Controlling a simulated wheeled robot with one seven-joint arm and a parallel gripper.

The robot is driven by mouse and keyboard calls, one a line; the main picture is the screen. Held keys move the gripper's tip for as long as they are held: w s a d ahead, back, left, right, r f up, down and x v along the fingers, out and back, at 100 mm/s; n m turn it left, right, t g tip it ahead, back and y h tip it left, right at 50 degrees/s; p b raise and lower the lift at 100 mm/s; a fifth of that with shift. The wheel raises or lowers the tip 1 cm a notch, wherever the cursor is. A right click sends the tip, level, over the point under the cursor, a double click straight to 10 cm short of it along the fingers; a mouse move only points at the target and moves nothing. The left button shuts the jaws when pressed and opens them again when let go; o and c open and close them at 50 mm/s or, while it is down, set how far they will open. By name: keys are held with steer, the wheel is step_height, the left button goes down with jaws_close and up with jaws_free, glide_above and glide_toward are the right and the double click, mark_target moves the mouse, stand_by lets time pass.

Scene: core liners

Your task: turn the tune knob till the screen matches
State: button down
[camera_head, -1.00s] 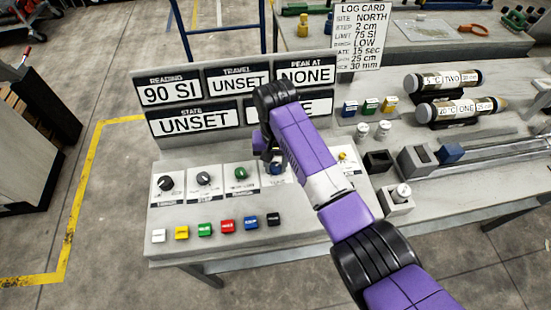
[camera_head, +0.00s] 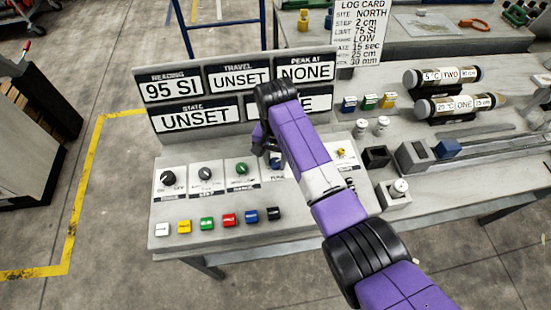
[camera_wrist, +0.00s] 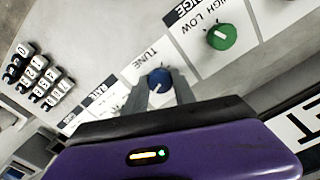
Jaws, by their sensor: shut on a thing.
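The blue tune knob (camera_wrist: 160,78) sits on the panel under the label TUNE in the wrist view. My gripper (camera_wrist: 160,86) is shut on it, one finger on each side. In the head view the gripper (camera_head: 268,148) is mostly hidden by my purple arm, with a bit of the blue knob (camera_head: 275,163) showing. The reading screen (camera_head: 173,88) shows 95 SI. The travel screen (camera_head: 240,78) and the state screen (camera_head: 196,116) show UNSET. The peak screen (camera_head: 306,70) shows NONE. The log card (camera_head: 361,30) lists a limit of 75 SI.
The green range knob (camera_wrist: 221,36) is beside the tune knob. Coloured buttons (camera_head: 207,223) line the panel's front. Two labelled core tubes (camera_head: 442,76) (camera_head: 460,104) lie at the right.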

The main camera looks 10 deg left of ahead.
mark_target(276, 162)
steer(key=c, duration=1)
jaws_free()
steer(key=shift+c, duration=0.2)
step_height(276, 162, up, 8)
steer(key=shift+f+b, duration=0.1)
steer(key=shift+b, duration=0.4)
